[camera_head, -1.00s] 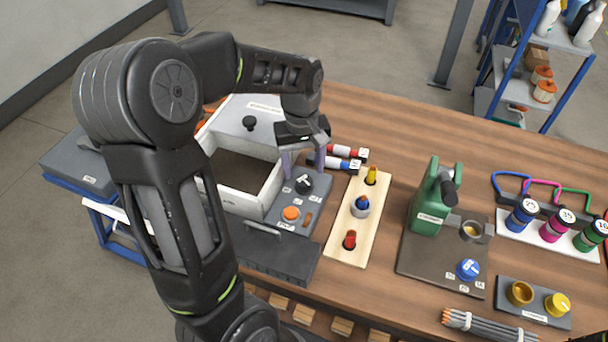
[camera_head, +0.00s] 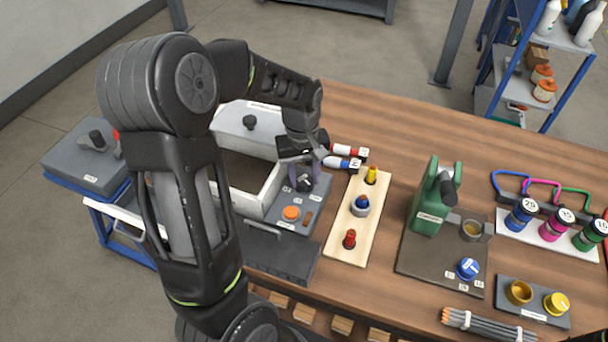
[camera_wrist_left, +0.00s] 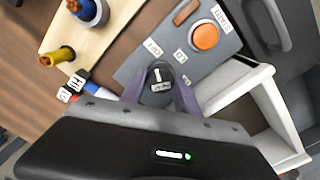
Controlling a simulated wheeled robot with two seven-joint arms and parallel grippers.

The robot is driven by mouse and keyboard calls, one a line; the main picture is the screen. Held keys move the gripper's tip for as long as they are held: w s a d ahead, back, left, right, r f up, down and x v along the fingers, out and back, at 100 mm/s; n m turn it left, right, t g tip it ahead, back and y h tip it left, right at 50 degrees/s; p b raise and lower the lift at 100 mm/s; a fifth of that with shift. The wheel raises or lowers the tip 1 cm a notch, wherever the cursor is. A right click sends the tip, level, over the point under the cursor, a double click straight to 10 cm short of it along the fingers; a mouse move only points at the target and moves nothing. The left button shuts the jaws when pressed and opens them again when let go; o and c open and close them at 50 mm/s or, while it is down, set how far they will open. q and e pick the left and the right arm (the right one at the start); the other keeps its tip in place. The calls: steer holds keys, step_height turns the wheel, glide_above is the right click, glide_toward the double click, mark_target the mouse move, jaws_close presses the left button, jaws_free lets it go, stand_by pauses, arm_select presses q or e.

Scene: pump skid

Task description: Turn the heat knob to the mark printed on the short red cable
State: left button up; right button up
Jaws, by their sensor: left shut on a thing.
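The heat knob, a round black knob (camera_head: 304,181) with a pale pointer line, is on a grey control panel (camera_head: 285,227). My left gripper (camera_head: 305,175) is over the panel, its two purple-grey fingers either side of the knob and shut on it. In the left wrist view the knob (camera_wrist_left: 160,75) shows between the fingers, with small white number tags beside it, too small to read surely. A red cable (camera_head: 341,149) and a blue cable (camera_head: 336,161) with white end tags lie just behind the panel; their tag print is not clear. My right gripper is not in view.
An orange button (camera_head: 291,213) is on the same panel, near the knob. An open white box (camera_head: 262,204) stands left. A wooden board (camera_head: 346,247) with yellow, blue and red pieces is to the right. A green machine (camera_head: 430,205) stands farther right.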

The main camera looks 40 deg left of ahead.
arm_select(q)
jaws_close()
steer(key=shift+m, duration=0.5)
steer(key=m+b, duration=0.1)
steer(key=m, duration=1)
steer(key=shift+w, duration=0.1)
stand_by(0.3)
steer(key=o, duration=0.7)
jaws_free()
